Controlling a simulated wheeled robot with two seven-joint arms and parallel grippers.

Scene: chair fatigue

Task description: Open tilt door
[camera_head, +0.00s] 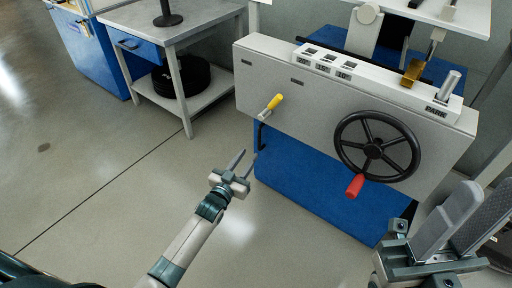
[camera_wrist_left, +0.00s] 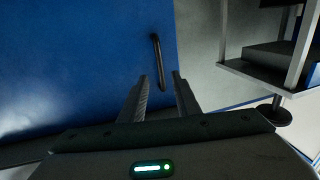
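The blue tilt door (camera_head: 310,185) forms the lower front of the grey machine and looks shut. Its black bar handle (camera_head: 262,136) is at the door's upper left. My left gripper (camera_head: 247,156) is open and empty, just below and left of the handle in the head view. In the left wrist view the blue door (camera_wrist_left: 80,60) fills the left side. The handle (camera_wrist_left: 156,58) lies ahead, its near end between the two open fingertips (camera_wrist_left: 160,76) in the picture; I see no contact. My right gripper (camera_head: 490,190) is at the lower right, fingers apart and empty.
Above the door, the grey machine housing (camera_head: 300,92) carries a yellow-handled lever (camera_head: 272,104) and a black handwheel (camera_head: 374,149) with a red knob (camera_head: 355,186). A grey workbench (camera_head: 170,25) stands at the left. The floor (camera_head: 110,170) left of my left arm is clear.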

